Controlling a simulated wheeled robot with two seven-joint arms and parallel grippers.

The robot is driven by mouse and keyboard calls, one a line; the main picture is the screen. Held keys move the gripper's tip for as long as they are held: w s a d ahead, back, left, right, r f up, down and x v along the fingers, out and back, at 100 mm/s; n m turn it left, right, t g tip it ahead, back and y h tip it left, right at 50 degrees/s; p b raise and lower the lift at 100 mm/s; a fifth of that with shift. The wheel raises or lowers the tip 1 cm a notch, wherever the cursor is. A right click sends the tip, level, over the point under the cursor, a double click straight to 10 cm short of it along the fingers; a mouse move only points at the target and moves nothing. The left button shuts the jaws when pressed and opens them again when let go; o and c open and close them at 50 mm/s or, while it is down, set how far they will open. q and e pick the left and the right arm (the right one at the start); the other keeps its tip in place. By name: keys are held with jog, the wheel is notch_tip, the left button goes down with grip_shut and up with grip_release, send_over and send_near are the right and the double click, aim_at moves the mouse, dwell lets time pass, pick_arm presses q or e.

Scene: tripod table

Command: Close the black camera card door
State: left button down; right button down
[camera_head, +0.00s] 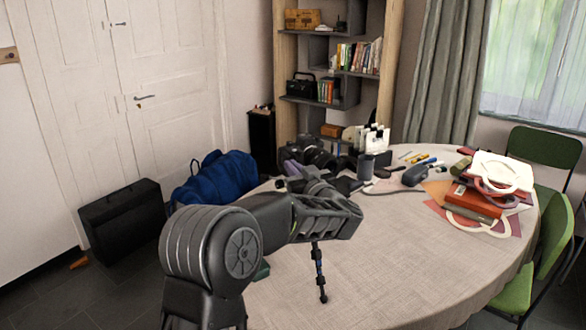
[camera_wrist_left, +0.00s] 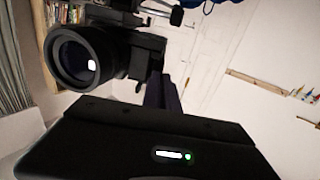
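A black camera (camera_head: 318,153) with a large lens stands at the back of the round table, just beyond my left arm in the head view. In the left wrist view a black camera (camera_wrist_left: 80,56) shows at upper left, its round lens facing my wrist. I cannot make out the card door or its angle in either view. My left gripper (camera_head: 340,215) reaches over the table, in front of the camera in the head view. Its fingers cannot be made out. A dark housing with a green light fills the bottom of the wrist view. My right gripper is out of view.
A black tripod leg (camera_head: 319,272) stands on the table (camera_head: 400,265) below my left arm. The front right tabletop is clear. A blue bag (camera_head: 213,178) lies left of the table.

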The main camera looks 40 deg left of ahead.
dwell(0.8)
pick_arm(q)
jog(key=n+g+p, duration=0.1)
jog(key=p, duration=0.1)
jog(key=w+n+g+y+p, duration=0.1)
jog(key=p, duration=0.1)
jog(key=shift+w+d+g, duration=0.1)
jog(key=shift+d+g, duration=0.15)
jog(key=shift+g, duration=0.15)
jog(key=c, duration=1.6)
grip_release()
jog(key=shift+c, duration=0.2)
